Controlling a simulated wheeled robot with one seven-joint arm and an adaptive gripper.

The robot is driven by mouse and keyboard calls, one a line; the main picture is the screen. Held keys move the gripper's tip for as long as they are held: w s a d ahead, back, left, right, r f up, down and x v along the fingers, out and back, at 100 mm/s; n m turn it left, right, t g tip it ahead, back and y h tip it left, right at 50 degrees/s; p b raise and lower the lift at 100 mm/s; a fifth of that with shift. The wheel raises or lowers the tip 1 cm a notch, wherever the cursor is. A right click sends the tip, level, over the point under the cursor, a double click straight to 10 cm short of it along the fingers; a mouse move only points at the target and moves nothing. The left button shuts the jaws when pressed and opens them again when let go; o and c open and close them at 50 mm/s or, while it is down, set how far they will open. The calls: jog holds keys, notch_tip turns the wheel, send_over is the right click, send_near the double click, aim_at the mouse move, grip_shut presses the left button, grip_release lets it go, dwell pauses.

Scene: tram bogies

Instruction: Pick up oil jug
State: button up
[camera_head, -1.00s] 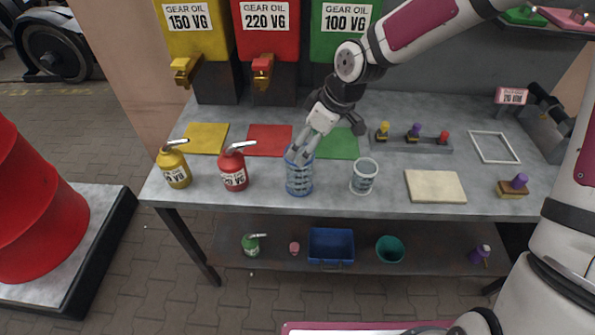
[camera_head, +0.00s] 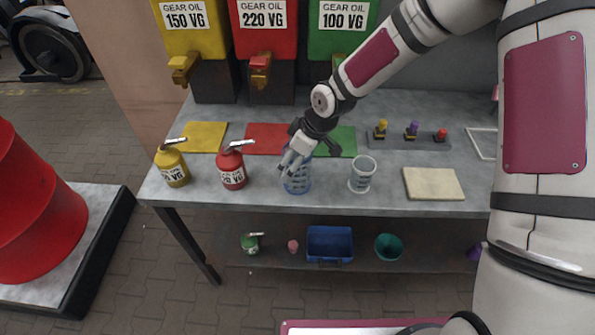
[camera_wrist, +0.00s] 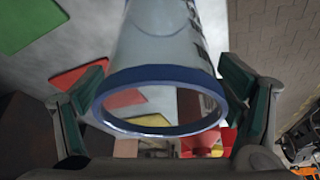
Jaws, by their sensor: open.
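A clear jug with a blue rim and blue markings (camera_head: 298,184) stands upright near the front edge of the workbench. A similar clear jug with grey markings (camera_head: 361,176) stands to its right. My gripper (camera_head: 289,166) is at the blue-marked jug's upper part and hides some of it. In the wrist view my gripper (camera_wrist: 163,115) is open, with one finger on each side of the blue-rimmed jug (camera_wrist: 165,60). I cannot tell whether the fingers touch it.
A red oil can (camera_head: 233,172) stands close left of the blue-marked jug, with a yellow oil can (camera_head: 172,168) beyond. A beige board (camera_head: 433,184) lies to the right. The lower shelf holds a blue bin (camera_head: 330,243), a teal cup (camera_head: 389,247) and a green can (camera_head: 250,243).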

jog(key=shift+c, duration=0.2)
jog(key=c, duration=1.3)
jog(key=shift+r, duration=0.1)
